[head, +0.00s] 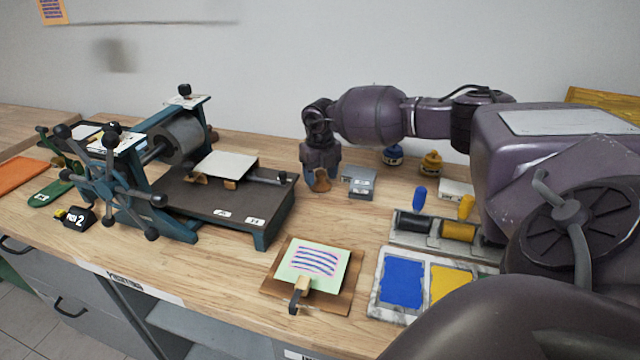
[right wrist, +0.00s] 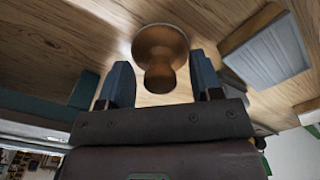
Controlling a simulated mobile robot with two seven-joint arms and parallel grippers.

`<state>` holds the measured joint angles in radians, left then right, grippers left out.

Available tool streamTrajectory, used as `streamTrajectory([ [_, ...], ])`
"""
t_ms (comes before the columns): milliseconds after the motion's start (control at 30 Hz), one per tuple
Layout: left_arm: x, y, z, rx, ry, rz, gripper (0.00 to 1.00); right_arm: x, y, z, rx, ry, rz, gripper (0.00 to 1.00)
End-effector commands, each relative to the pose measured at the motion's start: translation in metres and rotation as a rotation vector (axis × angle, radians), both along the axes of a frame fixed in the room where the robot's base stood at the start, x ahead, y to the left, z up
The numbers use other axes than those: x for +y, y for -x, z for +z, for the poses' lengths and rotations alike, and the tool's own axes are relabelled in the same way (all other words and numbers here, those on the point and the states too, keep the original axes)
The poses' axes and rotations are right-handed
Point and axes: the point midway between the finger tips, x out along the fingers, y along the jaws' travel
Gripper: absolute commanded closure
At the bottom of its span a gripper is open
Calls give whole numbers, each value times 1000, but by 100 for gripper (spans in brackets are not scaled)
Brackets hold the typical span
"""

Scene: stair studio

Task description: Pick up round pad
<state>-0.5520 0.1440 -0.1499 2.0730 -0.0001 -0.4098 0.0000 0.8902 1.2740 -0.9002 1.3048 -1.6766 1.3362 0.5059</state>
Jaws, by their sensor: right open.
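The round pad (right wrist: 160,42) is a brown wooden disc with a knob handle, standing on the wooden table. In the head view the pad (head: 322,184) shows only partly, between and below my right fingers. My right gripper (head: 320,178) points down over it from above. In the right wrist view the right gripper (right wrist: 162,74) is open, one blue-grey finger on each side of the knob. The knob's end reaches into the gap between the fingertips, and a gap shows on both sides. My left gripper is not in view.
A grey box (head: 359,182) stands close to the right of the pad. The press (head: 215,190) with its flat bed is to the left. A printed sheet on a board (head: 314,264) lies in front.

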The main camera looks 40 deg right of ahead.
Motion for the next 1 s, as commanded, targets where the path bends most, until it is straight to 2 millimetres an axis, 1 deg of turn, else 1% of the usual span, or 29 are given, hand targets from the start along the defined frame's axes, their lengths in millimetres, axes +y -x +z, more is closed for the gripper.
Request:
streamTrajectory([
  [67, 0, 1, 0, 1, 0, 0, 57, 0, 0, 1, -1, 0, 0, 41],
  [400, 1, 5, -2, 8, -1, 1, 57, 0, 0, 1, -1, 0, 0, 93],
  [433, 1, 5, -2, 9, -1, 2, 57, 0, 0, 1, -1, 0, 0, 97],
  [667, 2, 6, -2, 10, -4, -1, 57, 0, 0, 2, -2, 1, 0, 97],
  [767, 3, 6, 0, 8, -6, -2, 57, 0, -1, 8, -4, 1, 0, 97],
  [867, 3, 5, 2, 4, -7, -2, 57, -1, -1, 20, -5, 2, -1, 97],
  [967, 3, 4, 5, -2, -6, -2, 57, -1, -1, 39, -8, 1, 0, 97],
  [1000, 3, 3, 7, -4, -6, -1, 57, -1, -1, 49, -8, 1, 0, 97],
])
